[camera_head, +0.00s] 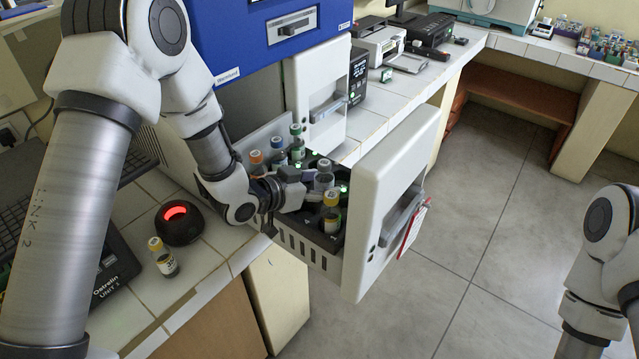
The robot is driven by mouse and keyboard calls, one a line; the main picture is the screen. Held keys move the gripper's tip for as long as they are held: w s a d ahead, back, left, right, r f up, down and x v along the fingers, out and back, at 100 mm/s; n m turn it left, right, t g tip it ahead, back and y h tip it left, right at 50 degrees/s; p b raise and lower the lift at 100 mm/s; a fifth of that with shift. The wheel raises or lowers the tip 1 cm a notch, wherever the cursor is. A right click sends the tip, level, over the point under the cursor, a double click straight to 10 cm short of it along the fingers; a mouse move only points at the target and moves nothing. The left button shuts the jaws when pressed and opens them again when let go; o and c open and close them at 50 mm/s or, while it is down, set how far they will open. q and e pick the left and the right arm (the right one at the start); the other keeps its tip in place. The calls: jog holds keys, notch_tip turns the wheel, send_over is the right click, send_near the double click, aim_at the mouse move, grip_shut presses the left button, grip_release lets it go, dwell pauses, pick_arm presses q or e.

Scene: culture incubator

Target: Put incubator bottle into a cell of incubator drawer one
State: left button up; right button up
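The incubator drawer (302,247) is pulled out below the blue incubator, with its white front panel (385,205) facing right. Its dark cells hold several capped bottles, among them an orange-capped one (257,163), a green-capped one (297,143) and a yellow-capped one (331,214). My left gripper (306,187) reaches over the drawer's near left side, its fingertips at a grey-capped bottle (323,179). That bottle is upright; its base is hidden, and whether the fingers grip it is unclear. Another yellow-capped bottle (162,257) stands on the counter. My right gripper is out of view.
A black round device with a red light (179,221) sits on the tiled counter left of the drawer. A second, closed drawer front (322,95) is behind the open one. Instruments stand on the back counter. The floor (480,230) right of the drawer is clear.

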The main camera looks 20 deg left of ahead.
pick_arm(q)
jog(key=shift+r, duration=0.3)
jog(key=shift+s+a, duration=0.2)
jog(key=shift+s, duration=0.1)
jog(key=b+v, duration=0.1)
jog(key=v, duration=1)
jog(key=s+f+n+g+y, duration=0.25)
jog(key=s+f, duration=0.25)
jog(key=f, duration=0.5)
jog(key=s+f+n+g+y, duration=0.2)
jog(key=s+f+g, duration=0.25)
jog(key=f, duration=0.55)
jog(key=s+a+f+n+g+y, duration=0.1)
jog(key=s+f+g, duration=0.3)
jog(key=s+f, duration=0.8)
jog(key=s+n+y, duration=0.1)
jog(key=s, duration=0.2)
jog(key=shift+s+a+f, duration=0.15)
jog(key=shift+s+a, duration=0.05)
jog(key=shift+s, duration=0.15)
jog(key=shift+w+y, duration=0.1)
jog(key=shift+y, duration=0.15)
